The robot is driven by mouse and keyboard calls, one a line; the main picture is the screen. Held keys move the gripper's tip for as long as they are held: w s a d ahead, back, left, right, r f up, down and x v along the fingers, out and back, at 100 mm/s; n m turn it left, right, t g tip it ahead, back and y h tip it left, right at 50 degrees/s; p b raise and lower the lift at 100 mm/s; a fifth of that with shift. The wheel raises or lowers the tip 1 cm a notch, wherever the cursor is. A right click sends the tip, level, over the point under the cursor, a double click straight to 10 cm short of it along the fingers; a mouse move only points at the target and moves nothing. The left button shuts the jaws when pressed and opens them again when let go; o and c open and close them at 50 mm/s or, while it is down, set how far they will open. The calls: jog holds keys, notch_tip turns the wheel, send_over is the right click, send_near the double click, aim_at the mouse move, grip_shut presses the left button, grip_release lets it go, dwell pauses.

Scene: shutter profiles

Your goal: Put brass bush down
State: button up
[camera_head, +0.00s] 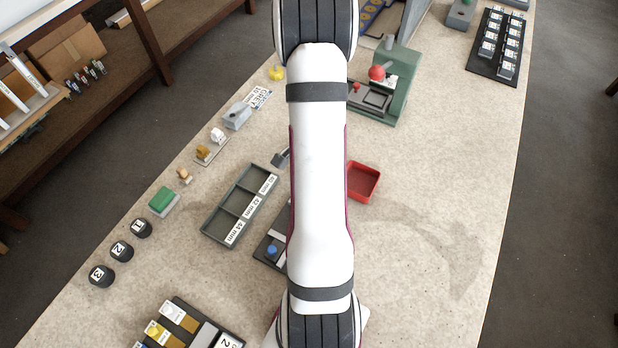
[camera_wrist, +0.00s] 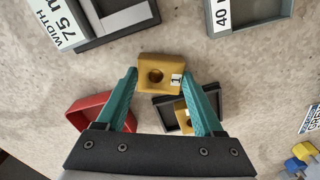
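The brass bush, a brass-coloured block with a round hole and a white label reading 1 (camera_wrist: 158,71), sits between the teal fingertips of my gripper (camera_wrist: 160,80) in the wrist view. The fingers meet its two sides, so my gripper is shut on it. A second brass-coloured piece (camera_wrist: 181,118) shows below it, in a small black tray (camera_wrist: 168,101), partly covered by the right finger. In the head view my arm hides the gripper and the bush.
A red tray (camera_wrist: 88,107) lies left of the fingers; it also shows in the head view (camera_head: 363,182). A grey tray (camera_wrist: 250,22) is at upper right, a dark frame with a width label (camera_wrist: 92,42) at upper left.

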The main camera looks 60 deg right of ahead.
grip_shut()
jog(key=shift+r, duration=0.1)
jog(key=shift+r, duration=0.3)
jog(key=r, duration=0.2)
jog(key=s+r, duration=0.1)
jog(key=r, duration=0.1)
jog(key=s+d+r+m, duration=0.1)
jog(key=s+r+m, duration=0.15)
jog(key=s, duration=0.75)
jog(key=s+r+m, duration=0.2)
jog(key=s+r, duration=0.2)
jog(key=s, duration=0.6)
jog(key=w+d+f, duration=0.1)
jog(key=w+f, duration=0.1)
jog(key=w, duration=0.1)
jog(key=w+d+f, duration=0.1)
jog(key=w+f, duration=0.1)
jog(key=w, duration=0.1)
jog(key=w+d+f, duration=0.1)
jog(key=w+f, duration=0.1)
jog(key=w, duration=0.1)
jog(key=shift+w+d+f, duration=0.15)
jog(key=shift+w+d, duration=0.15)
jog(key=shift+d, duration=0.05)
jog(key=shift+w+d+f, duration=0.1)
jog(key=shift+f, duration=1)
jog(key=shift+w+f, duration=0.1)
jog(key=shift+f, duration=0.95)
